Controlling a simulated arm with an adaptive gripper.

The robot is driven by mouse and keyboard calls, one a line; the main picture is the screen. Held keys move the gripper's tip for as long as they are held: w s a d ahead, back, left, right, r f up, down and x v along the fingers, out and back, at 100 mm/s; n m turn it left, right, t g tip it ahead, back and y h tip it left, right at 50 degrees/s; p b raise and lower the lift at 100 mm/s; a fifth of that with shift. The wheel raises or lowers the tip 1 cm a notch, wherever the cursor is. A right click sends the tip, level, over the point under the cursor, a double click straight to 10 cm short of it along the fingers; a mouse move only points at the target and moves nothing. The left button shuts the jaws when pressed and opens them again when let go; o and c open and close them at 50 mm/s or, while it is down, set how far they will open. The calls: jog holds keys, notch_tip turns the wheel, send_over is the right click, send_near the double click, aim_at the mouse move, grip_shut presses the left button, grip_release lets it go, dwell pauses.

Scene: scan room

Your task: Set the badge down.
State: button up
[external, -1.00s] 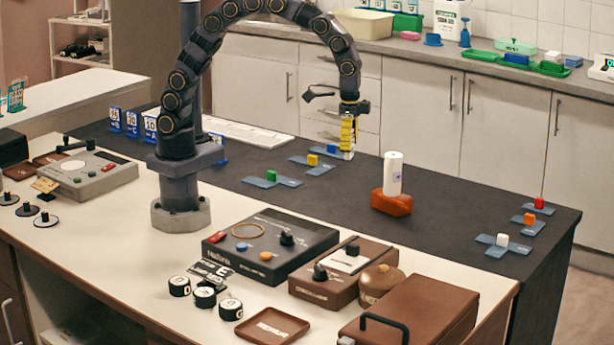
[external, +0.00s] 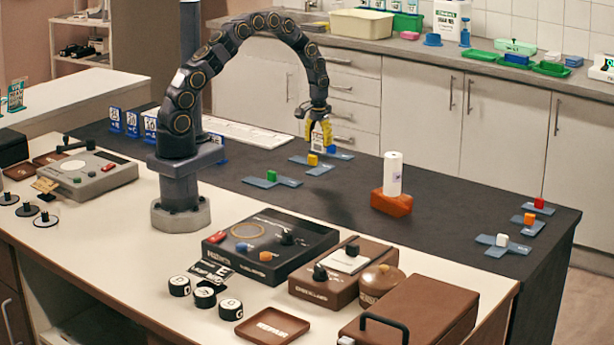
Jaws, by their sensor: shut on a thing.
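My gripper (external: 318,146) is at the far side of the dark counter, pointing down, with its yellow fingers closed on a small, pale, card-like thing, the badge (external: 317,134). The badge is partly hidden by the fingers, and its markings are too small to read. In the picture the gripper is just above a yellow cube (external: 313,160) on a blue plate (external: 318,170). I cannot tell the exact height of the badge above the counter.
A blue cube (external: 331,148) stands close by, and a green cube (external: 272,174) on a blue plate is to the left. A white cylinder (external: 393,173) in an orange base stands to the right. The dark counter (external: 345,210) in front is clear.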

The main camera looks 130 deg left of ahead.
aim_at(313, 179)
jog(key=shift+s+a+f, duration=0.15)
jog(key=shift+s+f, duration=0.1)
jog(key=shift+s, duration=0.6)
jog(key=shift+s+f+n, duration=0.25)
jog(key=shift+s+n, duration=0.05)
notch_tip(313, 179, down, 8)
jog(key=shift+a+r, duration=0.1)
jog(key=shift+r, duration=0.05)
jog(key=o, duration=1)
jog(key=shift+o, duration=0.2)
notch_tip(313, 179, up, 12)
jog(key=shift+f, duration=0.1)
